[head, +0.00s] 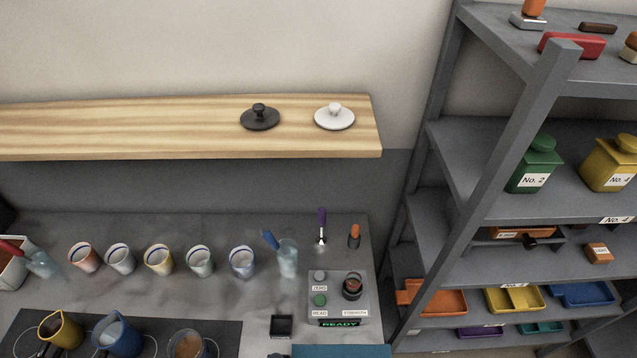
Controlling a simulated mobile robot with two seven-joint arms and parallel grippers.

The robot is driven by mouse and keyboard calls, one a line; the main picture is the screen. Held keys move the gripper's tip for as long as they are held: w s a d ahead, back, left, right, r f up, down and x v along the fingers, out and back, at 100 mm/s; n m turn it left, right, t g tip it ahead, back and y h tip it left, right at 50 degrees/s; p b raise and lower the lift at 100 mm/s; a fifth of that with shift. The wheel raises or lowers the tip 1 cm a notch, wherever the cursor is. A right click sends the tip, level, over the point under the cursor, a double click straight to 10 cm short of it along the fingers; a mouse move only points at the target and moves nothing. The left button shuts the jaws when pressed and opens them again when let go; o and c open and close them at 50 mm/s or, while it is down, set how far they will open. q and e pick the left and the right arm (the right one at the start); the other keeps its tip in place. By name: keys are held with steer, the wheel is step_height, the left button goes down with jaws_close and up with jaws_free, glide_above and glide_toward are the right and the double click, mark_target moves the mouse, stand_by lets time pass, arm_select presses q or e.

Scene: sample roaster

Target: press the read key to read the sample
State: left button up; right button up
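The reader (361,312) is a grey box on the counter at the lower middle right. Its read key (319,300) is a round green button above a READ label. A grey zero key (319,276) sits behind it, with a ZERO label. A dark round well or cup (352,286) stands on the right of the box; I cannot tell clearly what it holds. The display (340,323) shows READY in green. Neither of my grippers is in the head view, and nothing covers the read key.
A row of several cups (158,259) stands left of the reader, with a glass (288,259) nearer. A small black square dish (281,326) is at its front left. A grey rack (423,315) with bins and jars stands right. A wooden shelf (180,125) holds two lids above.

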steer(key=shift+s+a, duration=0.15)
steer(key=shift+a, duration=0.05)
steer(key=shift+d, duration=0.15)
steer(key=shift+w+d, duration=0.1)
steer(key=shift+w, duration=0.2)
steer(key=c, duration=0.3)
steer(key=shift+d, duration=0.2)
steer(key=c, duration=0.8)
jaws_close()
steer(key=shift+a, duration=0.15)
